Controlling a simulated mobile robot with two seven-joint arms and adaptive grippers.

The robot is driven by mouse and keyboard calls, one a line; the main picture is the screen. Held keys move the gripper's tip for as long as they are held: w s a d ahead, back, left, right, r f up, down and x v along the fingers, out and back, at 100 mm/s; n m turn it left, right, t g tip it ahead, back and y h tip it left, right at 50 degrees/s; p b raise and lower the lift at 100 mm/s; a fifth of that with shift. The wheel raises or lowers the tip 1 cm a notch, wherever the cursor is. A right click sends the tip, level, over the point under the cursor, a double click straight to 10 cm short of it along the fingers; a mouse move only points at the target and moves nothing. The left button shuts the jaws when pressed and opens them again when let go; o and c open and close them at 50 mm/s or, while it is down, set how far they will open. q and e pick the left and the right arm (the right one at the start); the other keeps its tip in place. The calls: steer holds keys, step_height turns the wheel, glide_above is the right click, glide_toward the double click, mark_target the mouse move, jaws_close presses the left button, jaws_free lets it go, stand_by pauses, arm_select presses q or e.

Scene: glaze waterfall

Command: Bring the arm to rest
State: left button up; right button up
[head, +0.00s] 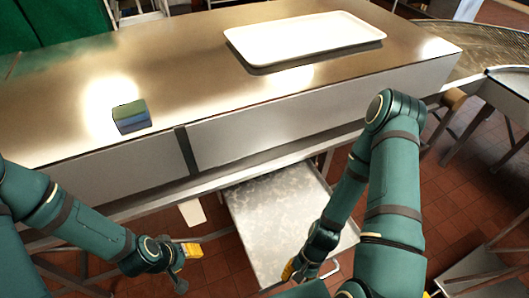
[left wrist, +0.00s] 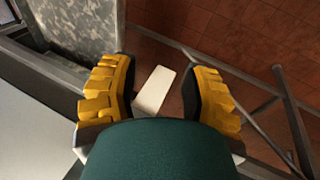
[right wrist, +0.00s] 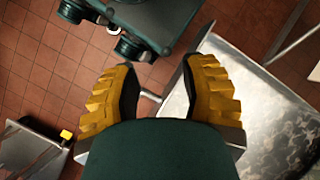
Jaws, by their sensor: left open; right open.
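My left gripper (head: 188,262) hangs low at the left, in front of the steel counter (head: 170,60). In the left wrist view its yellow fingers (left wrist: 160,95) are wide apart with nothing between the tips. My right gripper (head: 290,272) is low near the centre, beside the grey metal tray-like surface (head: 275,215) below the counter. In the right wrist view its fingers (right wrist: 160,95) are also apart and empty. Both arms are bent with the grippers below counter height.
A white tray (head: 300,38) lies on the counter at the back. A small dark block with a bluish top (head: 130,117) sits on the counter at the left. A wire-mesh conveyor (head: 480,45) is at the right. Red tiled floor (head: 440,200) shows below.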

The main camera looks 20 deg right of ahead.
steer(key=w+a+r+n+t, duration=0.3)
steer(key=w+a+n, duration=0.3)
steer(key=w, duration=0.1)
arm_select(q)
step_height(320, 180, down, 10)
steer(key=s+b, duration=0.2)
steer(key=b, duration=0.8)
steer(key=shift+d+f+g, duration=0.2)
steer(key=shift+d+g, duration=0.1)
steer(key=shift+g, duration=0.1)
arm_select(e)
steer(key=w+a+f+n+t, duration=0.1)
steer(key=w+a+f, duration=0.1)
steer(key=w+f, duration=0.2)
steer(key=shift+w+f+n+h, duration=0.2)
steer(key=shift+n+h, duration=0.1)
steer(key=shift+h, duration=0.1)
arm_select(q)
steer(key=shift+s, duration=0.1)
arm_select(e)
steer(key=shift+d, duration=0.1)
